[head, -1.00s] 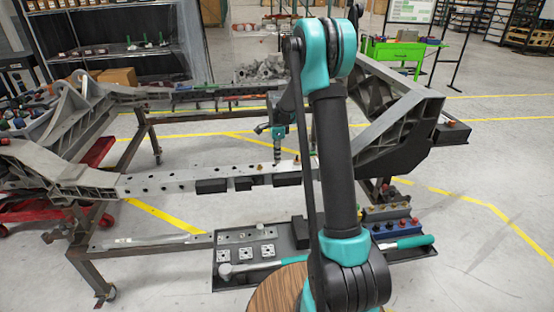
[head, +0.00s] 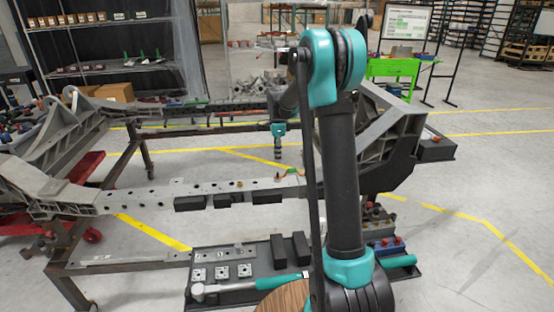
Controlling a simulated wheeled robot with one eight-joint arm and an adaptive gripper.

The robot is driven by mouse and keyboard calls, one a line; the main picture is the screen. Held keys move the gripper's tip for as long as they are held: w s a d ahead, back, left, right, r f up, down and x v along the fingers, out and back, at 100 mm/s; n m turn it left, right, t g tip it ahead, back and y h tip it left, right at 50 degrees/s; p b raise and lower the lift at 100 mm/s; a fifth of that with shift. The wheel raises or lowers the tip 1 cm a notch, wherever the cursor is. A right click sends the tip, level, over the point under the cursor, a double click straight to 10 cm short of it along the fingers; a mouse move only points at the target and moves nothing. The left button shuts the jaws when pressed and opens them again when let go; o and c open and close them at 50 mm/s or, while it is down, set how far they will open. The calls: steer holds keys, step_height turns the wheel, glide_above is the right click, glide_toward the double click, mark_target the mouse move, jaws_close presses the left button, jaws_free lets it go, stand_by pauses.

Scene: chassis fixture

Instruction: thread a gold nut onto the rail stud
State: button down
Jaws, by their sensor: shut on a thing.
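The grey rail (head: 150,199) runs across the middle of the fixture, with a row of holes along its face. A small gold piece (head: 240,184) stands on its top; whether it is a stud or a nut is too small to tell. My gripper (head: 278,157) points down above and behind the right part of the rail, with a gap below its tips in the picture. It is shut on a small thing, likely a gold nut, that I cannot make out.
Black blocks (head: 234,197) sit along the rail's front. A dark tray (head: 193,292) below holds square metal plates, black blocks and a teal-handled tool (head: 265,283). Blue bins (head: 388,247) show right of my arm. Large grey castings (head: 400,130) flank the rail.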

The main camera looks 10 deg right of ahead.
steer(key=shift+f, duration=2.2)
steer(key=shift+f, duration=0.2)
steer(key=shift+f, duration=0.55)
steer(key=shift+f, duration=0.15)
steer(key=shift+f, duration=0.35)
steer(key=n, duration=1)
steer(key=shift+s+f, duration=0.1)
